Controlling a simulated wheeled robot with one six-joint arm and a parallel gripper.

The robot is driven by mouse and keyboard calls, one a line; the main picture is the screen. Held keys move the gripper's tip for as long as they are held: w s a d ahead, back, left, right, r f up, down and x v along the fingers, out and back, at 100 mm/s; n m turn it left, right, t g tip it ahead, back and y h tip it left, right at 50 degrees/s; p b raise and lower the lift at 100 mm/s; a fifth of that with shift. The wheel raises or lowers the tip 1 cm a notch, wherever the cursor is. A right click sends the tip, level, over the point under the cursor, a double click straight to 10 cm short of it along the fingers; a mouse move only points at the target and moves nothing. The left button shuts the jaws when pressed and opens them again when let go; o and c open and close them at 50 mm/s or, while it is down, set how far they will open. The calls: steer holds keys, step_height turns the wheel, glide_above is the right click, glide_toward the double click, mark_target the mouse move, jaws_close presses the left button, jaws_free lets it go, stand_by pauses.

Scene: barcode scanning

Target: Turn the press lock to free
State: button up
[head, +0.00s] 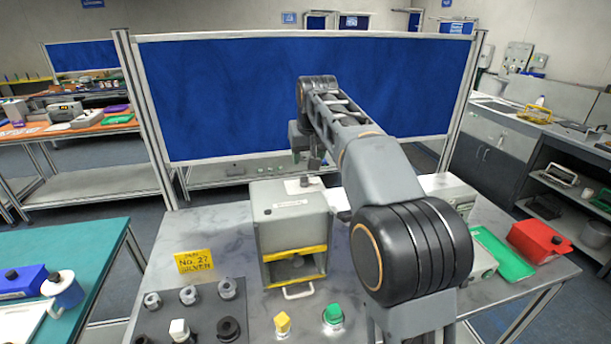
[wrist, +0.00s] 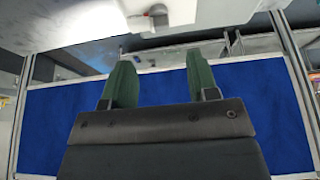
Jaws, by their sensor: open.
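The press is a grey box (head: 278,213) with yellow-striped bars around its front opening and a pale handle below. On its top is a light plate with a small grey knob (head: 304,182), which looks like the press lock. The knob also shows at the top edge of the wrist view (wrist: 158,14), partly cut off; its setting cannot be read. My gripper (head: 306,158) is above and behind the press top, apart from the knob. In the wrist view its two green fingers (wrist: 159,62) stand wide apart with nothing between them.
A yellow label (head: 194,261) and a dark panel of several knobs (head: 190,312) lie left of the press. Yellow (head: 283,323) and green (head: 333,314) knobs stand in front. A red box (head: 538,240) and green tray (head: 502,255) are right. A blue partition (head: 230,95) stands behind.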

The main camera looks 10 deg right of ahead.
mark_target(305, 176)
steer(key=x, duration=0.8)
steer(key=shift+w+f+p, duration=0.1)
steer(key=shift+f+p, duration=0.15)
steer(key=shift+p, duration=0.05)
steer(key=shift+c, duration=0.3)
steer(key=c, duration=0.9)
steer(key=shift+o, duration=0.2)
